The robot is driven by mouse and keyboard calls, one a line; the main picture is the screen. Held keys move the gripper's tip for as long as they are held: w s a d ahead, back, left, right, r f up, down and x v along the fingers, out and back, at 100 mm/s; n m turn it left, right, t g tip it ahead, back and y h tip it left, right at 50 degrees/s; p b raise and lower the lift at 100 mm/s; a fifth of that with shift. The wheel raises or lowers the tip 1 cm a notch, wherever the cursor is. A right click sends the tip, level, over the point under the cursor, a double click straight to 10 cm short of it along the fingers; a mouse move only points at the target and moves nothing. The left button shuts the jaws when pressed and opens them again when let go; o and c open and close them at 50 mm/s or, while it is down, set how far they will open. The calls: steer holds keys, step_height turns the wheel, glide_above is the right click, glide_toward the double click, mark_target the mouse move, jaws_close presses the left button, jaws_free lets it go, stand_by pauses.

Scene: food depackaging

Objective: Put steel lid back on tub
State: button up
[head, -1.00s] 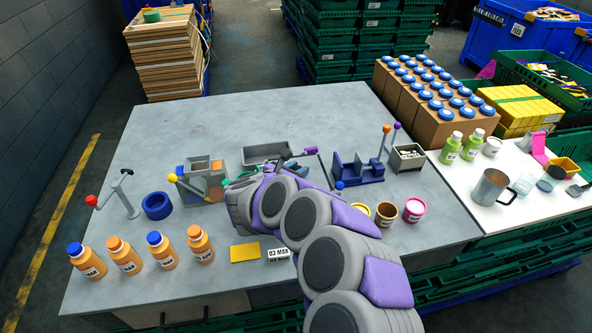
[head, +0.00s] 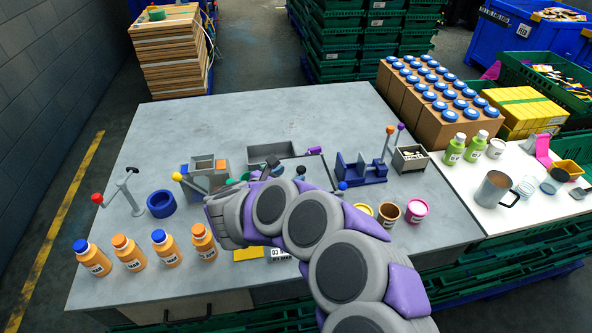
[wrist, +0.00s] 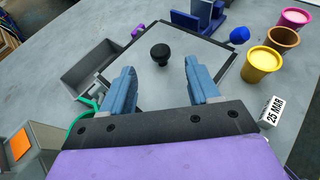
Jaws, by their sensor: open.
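The steel lid (wrist: 185,75) is a flat grey square plate with a dark edge and a black knob (wrist: 160,54). It lies beside an open grey rectangular tub (wrist: 95,68), which is left of it in the wrist view. My gripper (wrist: 160,85) is open and empty. Its two blue fingers point toward the knob, which appears between and beyond their tips, apart from them.
A blue fixture (head: 360,170) with levers stands right of the lid. Yellow, brown and pink tubs (head: 389,212) are nearer on the right. A grey machine (head: 203,172) and blue ring (head: 161,204) are left. Orange bottles (head: 165,248) line the front. The back table is clear.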

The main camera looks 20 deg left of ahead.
steer(key=p+v, duration=0.1)
steer(key=v, duration=0.9)
steer(key=shift+s+a, duration=0.15)
steer(key=shift+s, duration=0.05)
steer(key=shift+s, duration=0.1)
